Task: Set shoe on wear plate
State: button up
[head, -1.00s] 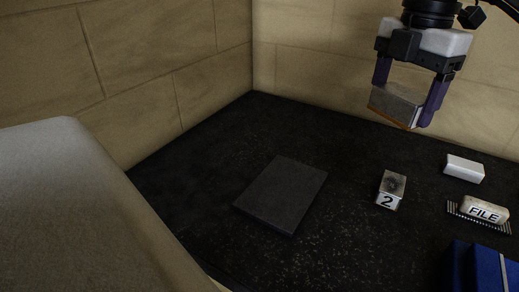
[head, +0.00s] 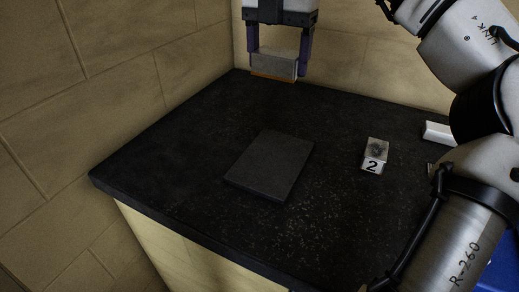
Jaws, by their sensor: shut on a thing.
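My gripper (head: 278,72) is at the top of the head view, its two purple fingers shut on the shoe (head: 274,64). The shoe is a grey block with an orange-brown lower edge, held roughly level and raised above the worktop. The wear plate, a dark flat square slab (head: 270,165), lies on the black worktop, nearer the camera than the shoe and lower in the picture. Nothing rests on the plate. The shoe's underside is hidden.
A small grey block marked 2 (head: 374,156) stands right of the plate on the black worktop (head: 175,165). A white block (head: 438,133) is partly hidden behind my arm. Tan block walls (head: 185,50) close the back and left. The worktop left of the plate is clear.

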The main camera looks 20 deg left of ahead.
aim_at(272, 159)
jog(key=shift+a+f, duration=0.1)
jog(key=shift+f, duration=0.05)
notch_tip(272, 159, down, 20)
jog(key=shift+r+p, duration=0.2)
jog(key=shift+p, duration=0.55)
jog(key=shift+f, duration=0.2)
jog(key=o, duration=1.9)
jog(key=shift+o, duration=0.2)
jog(key=shift+r, duration=0.1)
notch_tip(272, 159, up, 12)
jog(key=b, duration=0.1)
